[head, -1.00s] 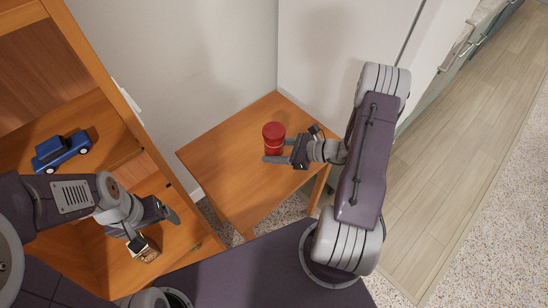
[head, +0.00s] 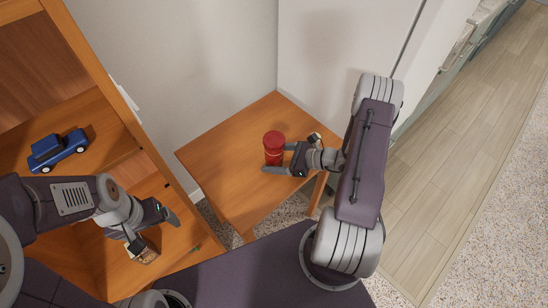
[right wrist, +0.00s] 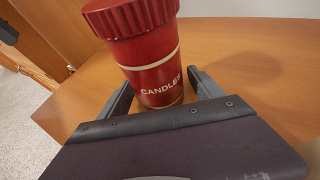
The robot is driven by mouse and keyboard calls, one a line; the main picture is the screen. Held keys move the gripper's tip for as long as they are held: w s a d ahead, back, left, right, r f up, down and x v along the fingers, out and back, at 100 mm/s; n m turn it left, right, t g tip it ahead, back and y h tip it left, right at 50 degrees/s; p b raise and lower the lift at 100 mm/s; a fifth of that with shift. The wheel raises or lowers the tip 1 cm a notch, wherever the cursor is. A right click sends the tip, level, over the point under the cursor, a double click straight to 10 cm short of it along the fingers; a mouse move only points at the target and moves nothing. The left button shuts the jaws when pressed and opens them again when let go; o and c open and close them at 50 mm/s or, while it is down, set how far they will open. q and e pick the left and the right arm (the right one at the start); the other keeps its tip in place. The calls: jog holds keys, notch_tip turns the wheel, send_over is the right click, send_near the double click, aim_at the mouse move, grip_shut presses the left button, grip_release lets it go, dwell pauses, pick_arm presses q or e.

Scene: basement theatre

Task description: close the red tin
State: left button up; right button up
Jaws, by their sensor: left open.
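The red tin (head: 273,155) is upright at the small wooden table, with its ribbed red lid (head: 273,137) on top. In the right wrist view the tin (right wrist: 155,80) shows a pale band and the word CANDLES, and the lid (right wrist: 130,16) is cut off by the top edge. My right gripper (head: 279,158) has a finger on either side of the tin's body and appears shut on it. Whether the tin's base touches the table is unclear. My left gripper (head: 157,226) is open and apart from the tin, in front of the wooden shelf.
The wooden table (head: 230,180) is otherwise bare, with walls behind it. A shelf unit (head: 85,110) stands at left with a blue toy car (head: 58,150). A small patterned item (head: 147,254) lies below my left gripper.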

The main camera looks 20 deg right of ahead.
jog(key=shift+r+p, duration=0.3)
jog(key=shift+r, duration=0.05)
jog(key=v, duration=1.2)
jog(key=shift+f+p, duration=0.15)
jog(key=shift+p, duration=0.2)
jog(key=s+a+n+g, duration=0.1)
jog(key=a+n+g, duration=0.1)
jog(key=s+a+n+g, duration=0.1)
jog(key=a+n+g, duration=0.1)
jog(key=a+n, duration=0.1)
jog(key=s+a+r+n+g, duration=0.1)
jog(key=s+a+n+g, duration=0.1)
jog(key=shift+a+g, duration=0.15)
jog(key=shift+g, duration=0.15)
jog(key=s+a+r+n+h, duration=0.1)
jog(key=r+n+h, duration=0.1)
jog(key=n+h, duration=0.3)
jog(key=s+a+r+n+g+h, duration=0.1)
jog(key=n+h, duration=0.4)
jog(key=n, duration=0.9)
jog(key=shift+s+a+r, duration=0.2)
jog(key=shift+a+r, duration=0.65)
